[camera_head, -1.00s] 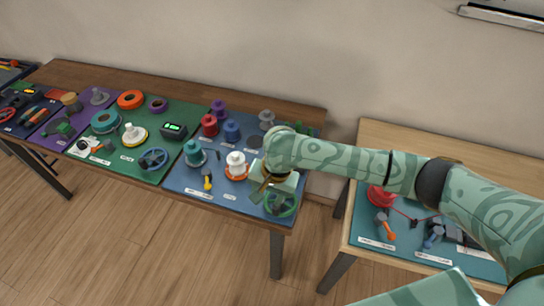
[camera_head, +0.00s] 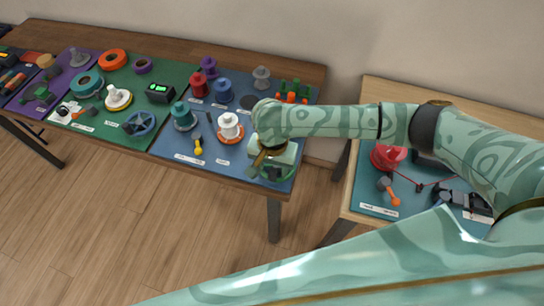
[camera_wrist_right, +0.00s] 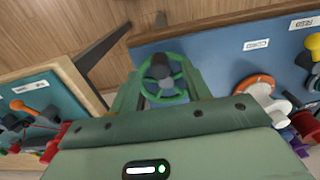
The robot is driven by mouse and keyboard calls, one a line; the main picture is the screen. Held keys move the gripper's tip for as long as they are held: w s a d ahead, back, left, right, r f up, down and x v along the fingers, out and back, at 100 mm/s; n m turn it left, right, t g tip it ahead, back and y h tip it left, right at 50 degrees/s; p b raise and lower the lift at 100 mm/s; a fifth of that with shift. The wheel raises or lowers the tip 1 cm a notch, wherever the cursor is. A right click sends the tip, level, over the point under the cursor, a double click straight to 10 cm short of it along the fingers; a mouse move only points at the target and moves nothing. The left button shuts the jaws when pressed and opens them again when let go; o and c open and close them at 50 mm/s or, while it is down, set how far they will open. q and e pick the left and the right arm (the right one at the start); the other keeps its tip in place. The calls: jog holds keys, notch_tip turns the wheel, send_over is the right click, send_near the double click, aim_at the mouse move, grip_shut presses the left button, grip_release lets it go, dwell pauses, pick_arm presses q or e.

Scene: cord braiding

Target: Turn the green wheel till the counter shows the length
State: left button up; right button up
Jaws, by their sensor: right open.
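The green wheel (camera_head: 280,178) is at the front right corner of the blue mat (camera_head: 225,172) on the long table. My right gripper (camera_head: 265,163) is over it and hides part of it. In the right wrist view the wheel (camera_wrist_right: 162,101) has a round green rim, spokes and a dark middle. My gripper's open jaws (camera_wrist_right: 160,84) show on either side of it; I cannot tell if they touch it. A black box with a lit green display (camera_head: 160,92) stands on the green mat; its figures are too small to read. My left gripper is out of view.
Left of the wheel are a white spool on an orange base (camera_head: 230,127) and a yellow-handled part (camera_head: 198,147). Several coloured spools stand behind. A second table (camera_head: 352,213) with a red spool (camera_head: 385,157) is to the right, across a gap.

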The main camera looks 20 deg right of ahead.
jog(key=shift+f+b, duration=0.45)
jog(key=shift+f, duration=1.05)
grip_shut()
